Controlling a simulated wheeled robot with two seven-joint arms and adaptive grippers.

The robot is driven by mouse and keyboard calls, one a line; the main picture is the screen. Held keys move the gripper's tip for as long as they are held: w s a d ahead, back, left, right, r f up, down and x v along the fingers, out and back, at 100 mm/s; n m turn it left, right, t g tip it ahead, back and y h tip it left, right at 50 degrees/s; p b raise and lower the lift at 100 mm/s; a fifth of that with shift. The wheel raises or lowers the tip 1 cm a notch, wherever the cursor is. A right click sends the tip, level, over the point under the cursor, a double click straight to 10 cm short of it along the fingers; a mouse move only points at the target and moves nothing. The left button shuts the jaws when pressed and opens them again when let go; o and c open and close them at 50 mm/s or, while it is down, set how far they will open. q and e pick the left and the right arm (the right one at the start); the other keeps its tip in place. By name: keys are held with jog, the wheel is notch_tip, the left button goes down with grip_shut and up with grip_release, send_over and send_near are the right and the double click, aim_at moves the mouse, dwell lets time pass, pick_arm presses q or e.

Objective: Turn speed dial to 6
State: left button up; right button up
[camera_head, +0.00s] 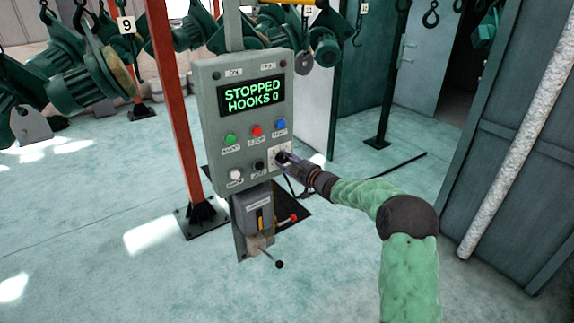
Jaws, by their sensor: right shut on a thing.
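The grey control panel (208,118) stands upright on a post. Its display (251,95) reads "STOPPED HOOKS 0" in green. Green, red and blue buttons sit in a row below it, with white and black ones under them. The speed dial is at the panel's lower right, on a pale plate (273,160). My right gripper (284,158) reaches in from the right and is shut on the dial. The gripper hides most of the dial, so I cannot read its setting. My left gripper is not in view.
A grey box (252,217) with levers hangs below the panel on the same post. A red-orange column (172,110) stands just left of the panel. Green hoist motors (75,75) hang at the upper left. A grey-green cabinet (525,150) is at the right. Open floor lies in front.

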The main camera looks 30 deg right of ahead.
jog(key=shift+n, duration=0.4)
jog(key=o, duration=1.1)
jog(key=shift+o, duration=0.2)
jog(key=s+d, duration=0.1)
jog(key=s, duration=1)
jog(key=shift+s+d+r, duration=0.3)
jog(key=shift+s+d, duration=0.05)
jog(key=shift+s, duration=0.05)
jog(key=shift+f, duration=0.1)
